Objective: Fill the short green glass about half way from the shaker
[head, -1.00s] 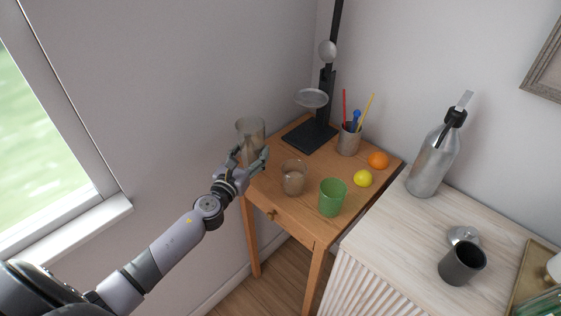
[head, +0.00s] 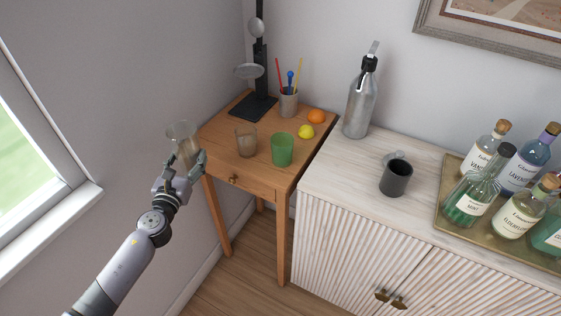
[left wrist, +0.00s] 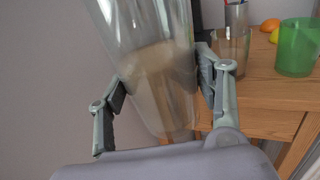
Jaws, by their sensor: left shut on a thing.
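The short green glass (head: 282,150) stands upright at the front of the small wooden table; its inside is too small to read. It also shows at the right of the left wrist view (left wrist: 297,47). My left gripper (head: 182,170) is shut on a clear, tapered shaker (head: 183,136), left of the table and off its edge. In the left wrist view the shaker (left wrist: 150,50) is between the two fingers, with a cloudy brownish content in its lower part. It looks slightly tilted there. My right gripper is in no view.
A brownish clear tumbler (head: 246,141) stands left of the green glass. Behind are a lemon (head: 306,131), an orange (head: 316,116), a straw cup (head: 289,104) and a black stand (head: 254,107). The white cabinet (head: 330,185) at right holds a siphon, a dark cup and bottles.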

